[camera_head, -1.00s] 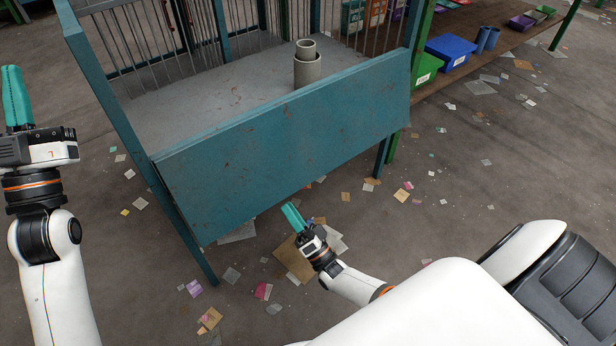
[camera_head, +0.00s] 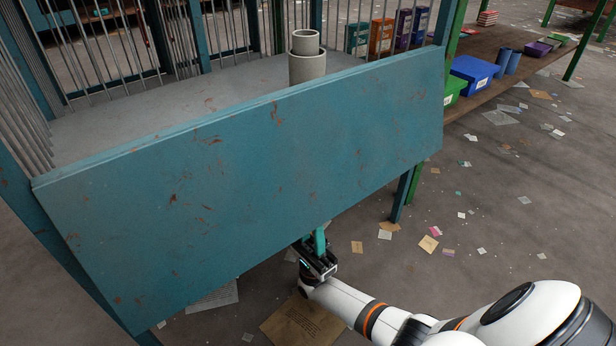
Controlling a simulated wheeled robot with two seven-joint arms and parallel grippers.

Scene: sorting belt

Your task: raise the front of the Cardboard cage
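The cage's front (camera_head: 250,180) is a scuffed blue-teal panel, tilted in the view and filling its middle. It stands below the level of the grey cage floor's (camera_head: 190,100) back part and hides the floor's near edge. My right gripper (camera_head: 319,240) is at the panel's lower edge, right of its middle. Its teal fingertips reach that edge; whether they touch it I cannot tell. The fingers overlap in this view, so their opening is unclear. My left gripper is out of view.
Two grey cylinders (camera_head: 307,67) stand on the cage floor behind the panel. Blue posts and grey bars enclose the cage. A shelf at right holds a blue bin (camera_head: 473,76) and a green bin (camera_head: 454,90). Paper scraps litter the open floor.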

